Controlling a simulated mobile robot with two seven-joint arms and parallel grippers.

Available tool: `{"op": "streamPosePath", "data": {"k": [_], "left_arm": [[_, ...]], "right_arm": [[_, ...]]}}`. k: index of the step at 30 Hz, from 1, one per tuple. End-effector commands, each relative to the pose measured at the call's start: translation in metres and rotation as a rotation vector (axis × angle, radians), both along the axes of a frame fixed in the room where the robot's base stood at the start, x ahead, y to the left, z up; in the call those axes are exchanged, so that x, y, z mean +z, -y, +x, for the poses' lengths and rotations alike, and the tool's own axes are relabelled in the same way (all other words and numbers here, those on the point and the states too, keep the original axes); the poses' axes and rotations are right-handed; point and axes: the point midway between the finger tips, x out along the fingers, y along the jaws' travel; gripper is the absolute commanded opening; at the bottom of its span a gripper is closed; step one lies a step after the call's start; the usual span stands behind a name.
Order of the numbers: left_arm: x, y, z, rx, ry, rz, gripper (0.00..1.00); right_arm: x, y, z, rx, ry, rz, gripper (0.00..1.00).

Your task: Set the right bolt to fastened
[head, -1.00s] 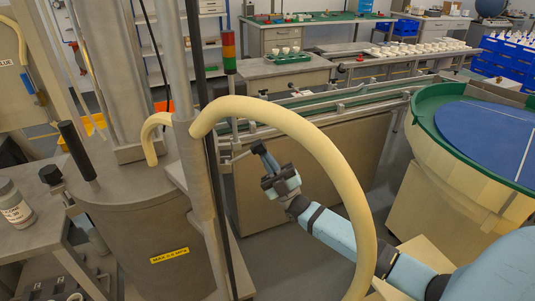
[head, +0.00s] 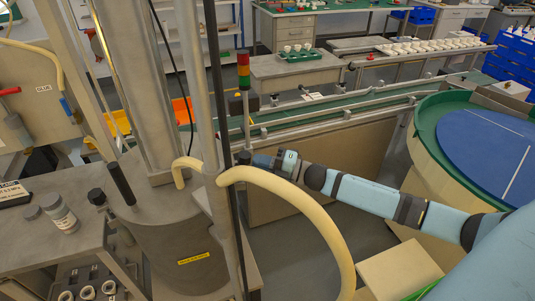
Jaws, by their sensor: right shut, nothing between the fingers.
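The grey drum-shaped machine (head: 160,240) stands at left centre with a yellow label on its front. A dark knob (head: 97,197) sticks up at its left side. Another dark knob (head: 243,157) shows just right of the upright column and may belong to the right bolt; the bolt itself is mostly hidden, so I cannot tell its setting. My right gripper (head: 258,160) comes in from the right and is shut and empty, close beside this knob. I cannot tell whether they touch. My left gripper is not in view.
A thick cream hose (head: 310,210) arches from the column in front of my right arm. A black upright handle (head: 121,183) stands on the machine. A conveyor (head: 330,112) runs behind, and a green-rimmed round table (head: 425,125) stands at right.

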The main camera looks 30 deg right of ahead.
Motion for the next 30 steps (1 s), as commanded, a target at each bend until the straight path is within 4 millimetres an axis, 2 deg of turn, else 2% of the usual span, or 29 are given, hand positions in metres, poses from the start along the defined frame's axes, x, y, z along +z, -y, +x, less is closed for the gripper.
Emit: {"op": "streamPosePath", "data": {"k": [1, 12, 30], "left_arm": [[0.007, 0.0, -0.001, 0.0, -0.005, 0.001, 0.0], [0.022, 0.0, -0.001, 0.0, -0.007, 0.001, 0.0], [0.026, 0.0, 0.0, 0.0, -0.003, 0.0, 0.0]], "right_arm": [[0.008, -0.002, 0.002, 0.002, -0.014, -0.031, 0.0], [0.01, -0.016, 0.008, 0.001, -0.033, -0.062, 0.0], [0.011, -0.019, 0.009, 0.003, -0.03, -0.058, 0.0]]}}
